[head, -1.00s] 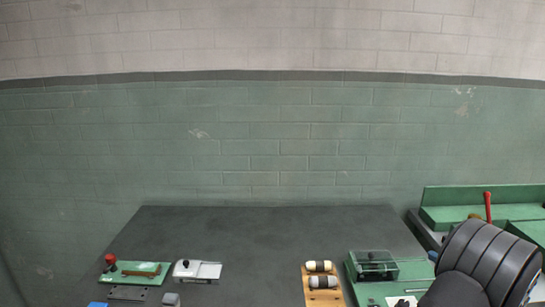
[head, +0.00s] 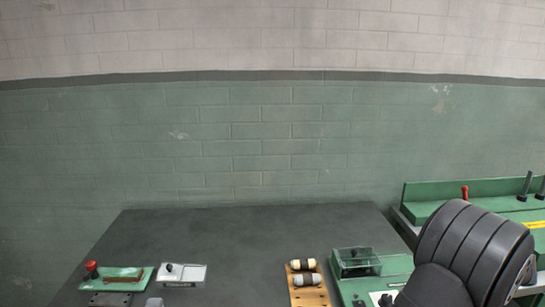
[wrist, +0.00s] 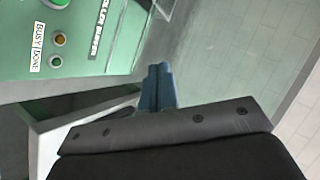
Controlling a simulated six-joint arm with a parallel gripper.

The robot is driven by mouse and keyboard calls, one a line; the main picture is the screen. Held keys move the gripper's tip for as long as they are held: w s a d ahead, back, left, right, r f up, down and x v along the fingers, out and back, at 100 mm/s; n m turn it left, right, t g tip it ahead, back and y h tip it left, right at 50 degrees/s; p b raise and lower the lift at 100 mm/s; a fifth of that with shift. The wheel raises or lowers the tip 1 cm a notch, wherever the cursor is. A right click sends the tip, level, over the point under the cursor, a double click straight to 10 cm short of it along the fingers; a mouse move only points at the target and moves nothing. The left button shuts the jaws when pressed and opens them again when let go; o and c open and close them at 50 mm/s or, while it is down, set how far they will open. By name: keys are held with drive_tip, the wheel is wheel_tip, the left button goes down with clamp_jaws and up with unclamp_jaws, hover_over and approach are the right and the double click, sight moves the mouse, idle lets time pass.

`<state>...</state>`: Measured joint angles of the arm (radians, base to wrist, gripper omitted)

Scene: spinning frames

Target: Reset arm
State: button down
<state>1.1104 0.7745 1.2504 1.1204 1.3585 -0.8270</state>
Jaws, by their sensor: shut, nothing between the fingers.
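My gripper (wrist: 157,88) shows in the wrist view as two blue fingers pressed together, with nothing between them. It points past a green panel toward the floor and wall. My dark, ribbed arm (head: 470,250) fills the lower right of the head view. The gripper itself is outside the head view.
The grey table (head: 240,235) has a clear middle and back. A green board with a red knob (head: 125,277) and a white device (head: 183,274) lie left. A wooden rack (head: 308,290) holds two bobbins. A clear-covered green unit (head: 357,262) and green machine (head: 430,200) stand right.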

drive_tip(key=shift+w+a+r+n+g, duration=0.4)
drive_tip(key=shift+a+n+g, duration=0.1)
drive_tip(key=shift+n+g, duration=0.15)
drive_tip(key=c, duration=2.2)
unclamp_jaws()
drive_tip(key=c, duration=1.1)
unclamp_jaws()
drive_tip(key=o, duration=0.4)
drive_tip(key=shift+a, duration=0.2)
drive_tip(key=o, duration=0.7)
drive_tip(key=a+n+g, duration=0.1)
drive_tip(key=a+r+g, duration=0.1)
drive_tip(key=a, duration=0.1)
drive_tip(key=shift+w+a+n, duration=0.15)
drive_tip(key=shift+a+n, duration=0.1)
drive_tip(key=shift+n, duration=0.1)
drive_tip(key=s+a+r+n+g+h, duration=0.4)
drive_tip(key=a+r+n+g+h, duration=0.1)
drive_tip(key=a+r+g, duration=0.25)
wheel_tip(320, 180, down, 10)
drive_tip(key=shift+r, duration=0.2)
drive_tip(key=shift+d, duration=0.1)
